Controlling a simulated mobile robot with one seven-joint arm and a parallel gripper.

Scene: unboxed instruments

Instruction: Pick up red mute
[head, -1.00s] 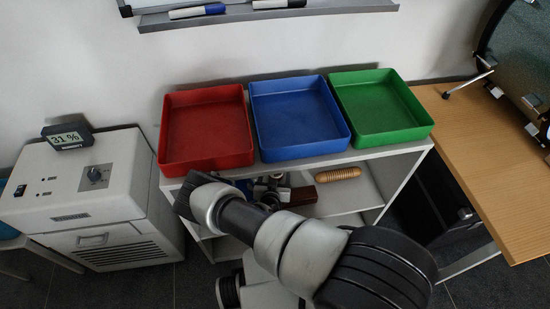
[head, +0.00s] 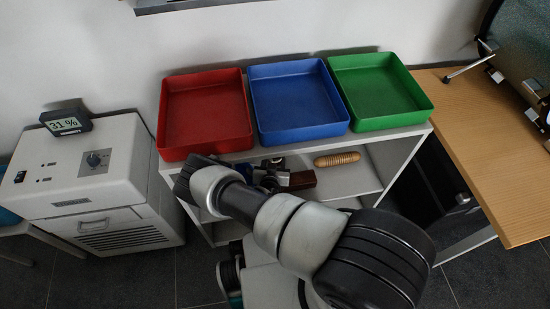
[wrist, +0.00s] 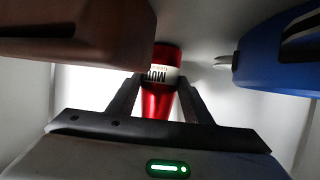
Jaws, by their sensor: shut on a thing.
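The red mute (wrist: 159,102), a shiny red cylinder with a white label reading "MUTE", stands out in the wrist view between my two dark fingers. My gripper (wrist: 160,88) is shut on it, with one finger at each side. The mute's lower end is hidden by my gripper body. In the head view my arm reaches down to the shelf under the trays, and I cannot make out the mute there.
In the wrist view a brown block (wrist: 75,35) is close at left and a blue tool (wrist: 280,55) at right. In the head view a ribbed wooden thing (head: 337,159) lies on the shelf. Red (head: 205,115), blue (head: 295,100) and green (head: 380,92) trays stand above.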

